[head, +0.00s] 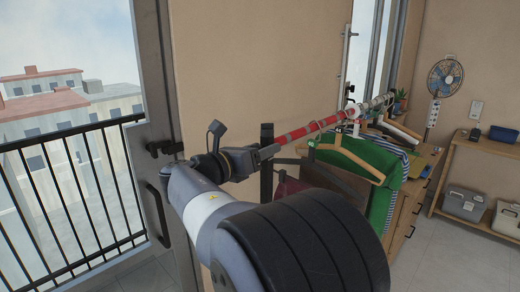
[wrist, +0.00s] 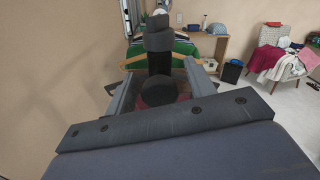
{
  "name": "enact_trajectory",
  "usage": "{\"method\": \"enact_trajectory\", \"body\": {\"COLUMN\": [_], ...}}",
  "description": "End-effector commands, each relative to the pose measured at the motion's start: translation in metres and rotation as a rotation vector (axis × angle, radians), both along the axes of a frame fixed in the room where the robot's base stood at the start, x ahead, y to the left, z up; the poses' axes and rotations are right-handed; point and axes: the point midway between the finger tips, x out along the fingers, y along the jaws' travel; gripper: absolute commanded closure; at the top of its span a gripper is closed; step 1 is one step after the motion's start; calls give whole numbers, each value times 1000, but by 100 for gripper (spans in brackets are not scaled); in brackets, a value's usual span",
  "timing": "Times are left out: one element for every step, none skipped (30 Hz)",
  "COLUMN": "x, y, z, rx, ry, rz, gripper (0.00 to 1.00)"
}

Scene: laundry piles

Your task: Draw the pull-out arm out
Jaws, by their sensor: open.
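The pull-out arm is most likely the red-and-white banded rod (head: 315,128) that slants from a silver bar at the upper right down to my gripper. A dark upright piece (head: 266,185) stands at its near end; a similar dark upright piece (wrist: 158,38) shows in the wrist view. My gripper (head: 262,154) is at this near end. In the wrist view, my gripper (wrist: 161,68) is open, with one finger on each side of the dark piece. I cannot tell whether the fingers touch it. A round black part shows between the fingers, and the red bands are hidden there.
A green garment (head: 385,188) and wooden hangers (head: 345,148) hang near the rod, beside a wooden cabinet (head: 408,208). A wall is close on the left in the wrist view. A balcony railing (head: 75,165) stands at the far left.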

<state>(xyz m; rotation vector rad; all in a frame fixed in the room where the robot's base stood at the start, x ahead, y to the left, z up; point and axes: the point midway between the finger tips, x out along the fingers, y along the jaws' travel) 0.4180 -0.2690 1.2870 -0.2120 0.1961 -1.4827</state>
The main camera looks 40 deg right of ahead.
Motion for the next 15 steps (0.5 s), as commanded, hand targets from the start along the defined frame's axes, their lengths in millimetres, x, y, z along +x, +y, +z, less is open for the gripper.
{"method": "enact_trajectory", "body": {"x": [0, 0, 0, 0, 0, 0, 0, 0, 0, 0, 0, 0, 0, 0, 0], "y": [0, 0, 0, 0, 0, 0, 0, 0, 0, 0, 0, 0, 0, 0, 0], "z": [0, 0, 0, 0, 0, 0, 0, 0, 0, 0, 0, 0, 0, 0, 0], "rx": [0, 0, 0, 0, 0, 0, 0, 0, 0, 0, 0, 0, 0, 0, 0], "ry": [0, 0, 0, 0, 0, 0, 0, -1, -1, -1, -1, -1, -1, -1, -1], "rz": [0, 0, 0, 0, 0, 0, 0, 0, 0, 0, 0, 0, 0, 0, 0], "gripper": [48, 48, 48, 48, 48, 49, 52, 54, 57, 60, 62, 66, 68, 70, 74]}}
